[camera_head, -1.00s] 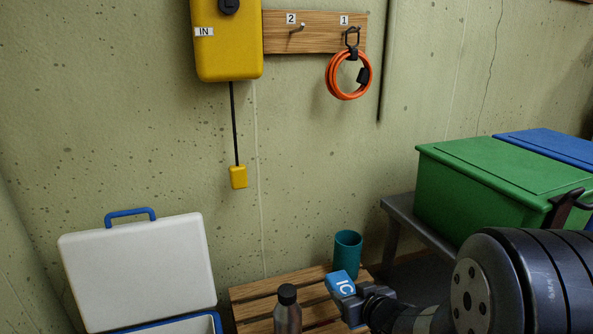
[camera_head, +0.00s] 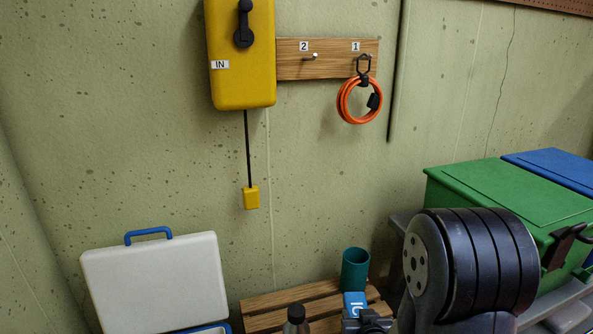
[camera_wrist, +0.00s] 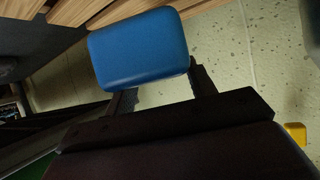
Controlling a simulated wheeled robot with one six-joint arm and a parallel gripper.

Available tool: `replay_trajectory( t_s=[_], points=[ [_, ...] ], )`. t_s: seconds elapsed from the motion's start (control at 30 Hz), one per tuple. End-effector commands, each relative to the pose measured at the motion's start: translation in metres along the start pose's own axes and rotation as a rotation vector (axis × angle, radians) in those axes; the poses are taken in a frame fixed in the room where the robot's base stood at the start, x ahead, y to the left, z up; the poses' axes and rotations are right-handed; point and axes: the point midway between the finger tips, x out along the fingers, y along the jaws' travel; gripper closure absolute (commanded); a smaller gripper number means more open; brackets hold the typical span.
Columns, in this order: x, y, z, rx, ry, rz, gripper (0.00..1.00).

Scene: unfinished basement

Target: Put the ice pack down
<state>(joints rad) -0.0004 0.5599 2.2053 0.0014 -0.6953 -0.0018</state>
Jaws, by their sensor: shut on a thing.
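The blue ice pack (camera_head: 354,303), with white letters on its face, is held in front of the slatted wooden bench in the head view. In the wrist view the ice pack (camera_wrist: 138,48) is a plain blue block between the two dark fingers. My gripper (camera_wrist: 160,90) is shut on it. In the head view my gripper (camera_head: 366,322) is mostly cut off by the bottom edge and my arm. Wooden slats show beyond the pack in the wrist view. I cannot tell whether the pack touches the bench.
The slatted bench (camera_head: 285,300) holds a teal cup (camera_head: 355,269) right behind the pack and a dark-capped bottle (camera_head: 296,317) to its left. An open white cooler (camera_head: 158,284) stands at left. A green bin (camera_head: 510,205) and a blue bin (camera_head: 560,167) are at right.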

Motion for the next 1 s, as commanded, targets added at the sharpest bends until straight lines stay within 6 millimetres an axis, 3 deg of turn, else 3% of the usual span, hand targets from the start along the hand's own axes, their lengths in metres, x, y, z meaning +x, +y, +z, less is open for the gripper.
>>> replay_trajectory(
  t_s=[0.03,0.1,0.8,1.0],
  points=[
    [-0.008,0.0,-0.018,0.0,0.001,0.0,0.8],
    [-0.013,0.0,-0.029,0.0,0.001,0.0,0.8],
    [-0.058,0.0,-0.134,0.001,0.001,-0.001,0.8],
    [-0.067,0.0,-0.154,0.001,0.0,-0.001,0.8]
  ],
)
